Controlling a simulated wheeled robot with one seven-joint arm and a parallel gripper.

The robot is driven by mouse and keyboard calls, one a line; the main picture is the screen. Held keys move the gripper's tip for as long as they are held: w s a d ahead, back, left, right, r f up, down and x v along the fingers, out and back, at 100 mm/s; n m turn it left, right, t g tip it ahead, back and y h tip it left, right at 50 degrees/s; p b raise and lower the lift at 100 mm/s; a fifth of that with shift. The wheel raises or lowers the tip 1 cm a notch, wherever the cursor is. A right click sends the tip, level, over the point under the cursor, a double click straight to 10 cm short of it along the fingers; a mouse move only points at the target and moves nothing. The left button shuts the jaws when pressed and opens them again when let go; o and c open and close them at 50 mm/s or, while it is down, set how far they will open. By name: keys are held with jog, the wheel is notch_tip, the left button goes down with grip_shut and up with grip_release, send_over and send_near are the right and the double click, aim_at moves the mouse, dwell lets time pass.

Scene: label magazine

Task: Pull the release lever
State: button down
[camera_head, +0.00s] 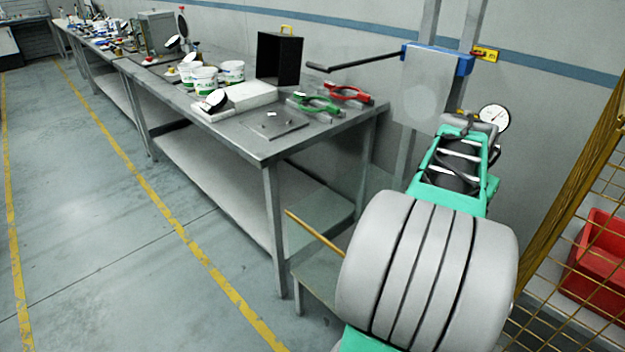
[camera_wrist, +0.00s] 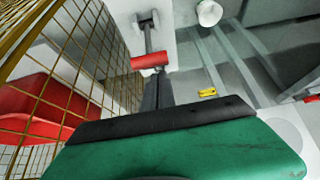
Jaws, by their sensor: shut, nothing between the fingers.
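In the wrist view, a lever with a red cylindrical grip (camera_wrist: 150,62) sits on a grey rod running up to a pale mount (camera_wrist: 146,20). I take this for the release lever. My gripper (camera_wrist: 158,82) is shut and empty; its dark fingers point at the red grip and end close below it. I cannot tell whether they touch. In the head view my own green and grey arm covers that spot, so the red grip is hidden there. A separate dark rod (camera_head: 355,61) sticks out left from a blue-edged grey panel (camera_head: 427,85).
A yellow mesh guard (camera_head: 575,210) stands at the right, with a red bin (camera_head: 605,250) behind it. A round gauge (camera_head: 495,118) is beside my arm. A steel workbench (camera_head: 268,150) with tools and tubs runs along the wall. The floor at left is clear.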

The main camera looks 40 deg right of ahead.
jog(key=shift+d+r, duration=0.3)
jog(key=shift+d, duration=0.35)
jog(key=shift+d+r, duration=0.25)
jog(key=shift+d, duration=0.35)
jog(key=shift+a+r, duration=0.2)
jog(key=shift+r, duration=0.55)
jog(key=w+v, duration=0.1)
jog(key=v, duration=0.7)
jog(key=w+a+n+t+y+p, duration=0.1)
jog(key=w+a+n+p, duration=0.15)
jog(key=w+a, duration=0.4)
jog(key=w+a+n+t+y+p, duration=0.1)
jog(key=w+a+n+p, duration=0.2)
jog(key=a, duration=0.6)
jog(key=w+a+f+n+y+p, duration=0.1)
jog(key=w+a+n, duration=0.1)
jog(key=a, duration=0.6)
jog(key=w+a+f+n+t+y+p, duration=0.1)
jog(key=w+a+n+p, duration=0.1)
jog(key=a, duration=0.7)
jog(key=shift+a+n, duration=0.3)
jog(key=shift+n, duration=0.55)
jog(key=shift+w, duration=0.15)
